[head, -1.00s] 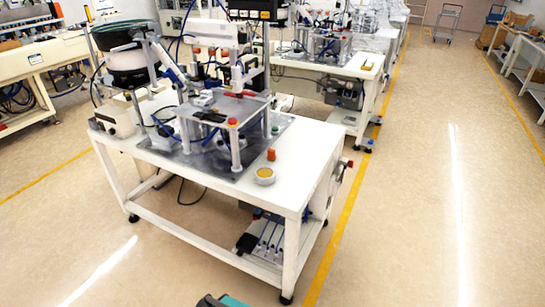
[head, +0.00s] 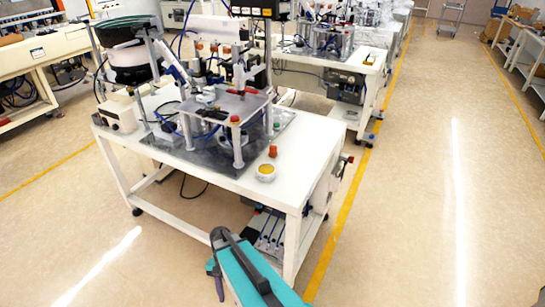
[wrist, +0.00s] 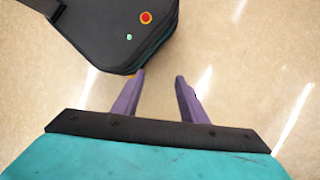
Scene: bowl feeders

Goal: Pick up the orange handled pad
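A small orange object (head: 272,151), which looks like the orange handled pad, stands upright near the front right edge of the white table (head: 312,168) in the head view. It is too small to make out a separate handle and pad. My gripper (wrist: 160,76) has two purple fingers, spread apart with only floor between them in the wrist view. It is open and empty. In the head view, my teal arm is at the bottom, with a purple finger (head: 217,284) low in front of the table, well away from the orange object. The orange object is not in the wrist view.
A round white container with yellow contents (head: 265,173) stands just in front of the orange object. A metal fixture plate with posts (head: 232,108) is behind it to the left. A bowl feeder (head: 130,60) is at the table's left. The floor to the right is clear.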

